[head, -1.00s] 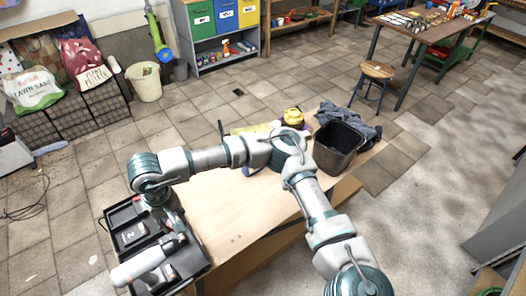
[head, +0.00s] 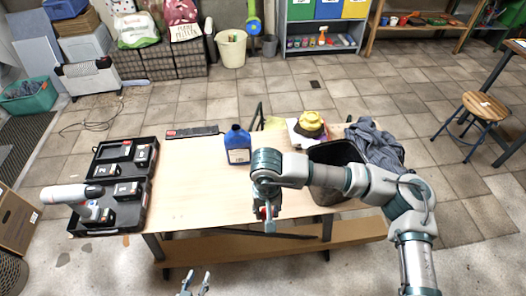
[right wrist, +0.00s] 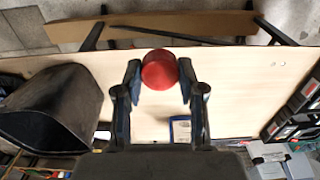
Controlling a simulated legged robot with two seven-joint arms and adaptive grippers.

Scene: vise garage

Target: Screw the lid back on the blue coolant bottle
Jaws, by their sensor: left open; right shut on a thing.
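The blue coolant bottle (head: 238,152) stands upright on the table, with a white and blue label facing me. Its lower part shows behind my gripper in the right wrist view (right wrist: 181,131). My right gripper (head: 267,214) points down over the table's front part, right of and nearer than the bottle. It is shut on the red lid (right wrist: 158,70), which sits between its fingertips in the right wrist view. The lid is apart from the bottle. My left gripper (head: 195,284) is open and empty at the bottom edge of the head view, in front of the table.
A black case with tools (head: 142,190) lies at the table's left end, with a white drill (head: 70,194) over it. A black bin (head: 335,154), grey cloth (head: 375,146) and yellow object (head: 311,121) crowd the right. The table's middle (head: 195,185) is clear.

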